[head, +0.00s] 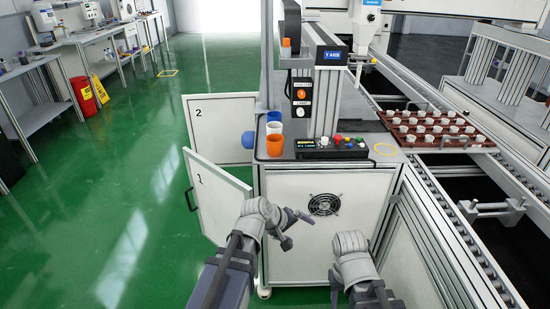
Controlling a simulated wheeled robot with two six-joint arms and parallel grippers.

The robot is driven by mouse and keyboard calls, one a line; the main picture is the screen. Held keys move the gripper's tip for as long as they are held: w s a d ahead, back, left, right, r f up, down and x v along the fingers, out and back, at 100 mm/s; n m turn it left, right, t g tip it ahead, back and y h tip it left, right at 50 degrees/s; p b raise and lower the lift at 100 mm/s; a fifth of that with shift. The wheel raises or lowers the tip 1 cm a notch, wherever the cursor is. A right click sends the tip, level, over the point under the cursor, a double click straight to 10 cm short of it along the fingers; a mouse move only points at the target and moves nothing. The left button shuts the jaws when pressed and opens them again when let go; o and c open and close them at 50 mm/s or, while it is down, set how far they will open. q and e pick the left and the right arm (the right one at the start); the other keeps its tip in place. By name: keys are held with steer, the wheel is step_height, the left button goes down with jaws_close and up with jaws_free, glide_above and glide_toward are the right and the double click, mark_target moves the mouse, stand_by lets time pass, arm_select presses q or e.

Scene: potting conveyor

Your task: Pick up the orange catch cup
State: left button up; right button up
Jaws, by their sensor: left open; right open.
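The orange catch cup (275,146) stands at the front left corner of the machine's worktop, upright. A white cup (273,128) and a blue cup (274,116) stand in a row behind it. My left gripper (298,229) is open and empty, in front of the cabinet and below the orange cup, clear of it. My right gripper (384,297) is low at the bottom of the view, right of the left one. Its fingers are small and partly hidden, and nothing shows in them.
Cabinet doors 1 (212,195) and 2 (217,130) stand open at the left. A control panel (331,148) is right of the cup, with a machine column (325,100) behind. A brown tray (410,145) of white pots rests on the conveyor (448,218).

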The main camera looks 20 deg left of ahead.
mark_target(274, 147)
arm_select(q)
steer(key=w+a+r+n+t, duration=0.2)
steer(key=w+r+n+t, duration=0.1)
steer(key=w+r+n, duration=0.1)
steer(key=w+a+r+n+t, duration=0.2)
steer(key=w+r+n+t, duration=0.1)
steer(key=r+n, duration=0.3)
steer(key=w+a+r+n+t, duration=0.2)
steer(key=w+r+n+t, duration=0.2)
steer(key=n, duration=0.5)
steer(key=shift+w+a+r+y, duration=0.25)
steer(key=shift+w+r+y, duration=0.05)
steer(key=shift+r, duration=0.1)
steer(key=a+n+y, duration=0.1)
steer(key=a+n, duration=0.1)
steer(key=n, duration=0.1)
steer(key=a+r+n+t+y, duration=0.1)
steer(key=a+n, duration=0.1)
steer(key=n, duration=0.1)
steer(key=w+a+r+n+y, duration=0.1)
steer(key=a+n, duration=0.1)
steer(key=shift+w+r+n+t+y, duration=0.1)
steer(key=shift+n+t+y, duration=0.3)
steer(key=shift+w, duration=1.35)
steer(key=shift+w+a+r, duration=0.15)
steer(key=shift+w, duration=2.45)
steer(key=shift+c, duration=0.2)
